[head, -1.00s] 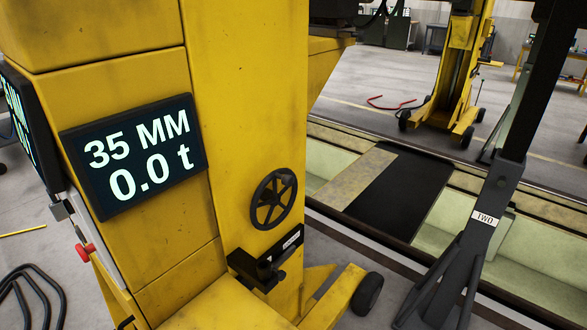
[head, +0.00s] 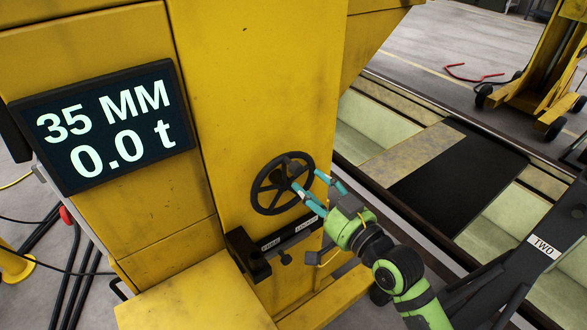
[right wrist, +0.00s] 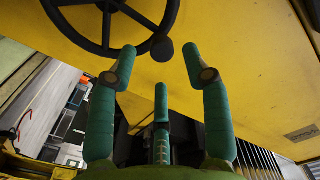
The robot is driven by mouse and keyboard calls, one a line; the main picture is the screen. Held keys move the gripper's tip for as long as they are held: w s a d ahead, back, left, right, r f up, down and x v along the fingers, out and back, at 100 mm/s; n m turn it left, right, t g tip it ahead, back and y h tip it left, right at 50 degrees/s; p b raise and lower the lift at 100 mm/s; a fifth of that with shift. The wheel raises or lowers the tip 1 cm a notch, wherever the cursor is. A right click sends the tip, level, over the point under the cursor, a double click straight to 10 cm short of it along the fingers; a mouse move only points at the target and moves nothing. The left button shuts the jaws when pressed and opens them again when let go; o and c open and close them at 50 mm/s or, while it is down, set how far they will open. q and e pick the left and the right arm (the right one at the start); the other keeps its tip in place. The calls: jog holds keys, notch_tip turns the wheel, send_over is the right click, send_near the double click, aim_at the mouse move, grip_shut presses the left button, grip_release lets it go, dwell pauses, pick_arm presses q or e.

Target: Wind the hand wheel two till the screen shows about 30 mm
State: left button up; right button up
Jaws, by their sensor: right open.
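The black spoked hand wheel (head: 259,197) is on the yellow column's face, right of the screen. The dark screen (head: 105,122) reads 35 MM and 0.0 t. My right gripper (head: 307,181), with teal fingers, is at the wheel's right side. In the right wrist view, my right gripper (right wrist: 158,50) is open, and the wheel's round knob (right wrist: 162,48) appears between its two outer fingertips. Contact cannot be told. Part of the wheel (right wrist: 108,18) shows at the top there. My left gripper is out of view.
A black bracket (head: 240,250) with small, hard-to-read labels is below the wheel. A yellow ledge (head: 195,292) juts out at the bottom. A dark grey stand marked TWO (head: 543,247) is at the right. The track pit (head: 385,130) runs behind my arm.

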aim_at(298, 173)
jog(key=shift+w+a+r, duration=0.25)
jog(key=shift+w, duration=0.1)
jog(key=p+x, duration=0.1)
jog(key=x, duration=0.3)
jog(key=shift+w+a+p, duration=0.1)
jog(key=shift+w+p, duration=0.25)
jog(key=shift+w, duration=0.1)
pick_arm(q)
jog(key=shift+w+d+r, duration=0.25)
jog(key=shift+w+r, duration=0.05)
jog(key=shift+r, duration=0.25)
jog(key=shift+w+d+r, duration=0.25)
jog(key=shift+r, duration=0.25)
pick_arm(e)
jog(key=shift+w+a+f, duration=0.2)
jog(key=shift+w+a, duration=0.15)
jog(key=shift+w, duration=0.2)
grip_shut()
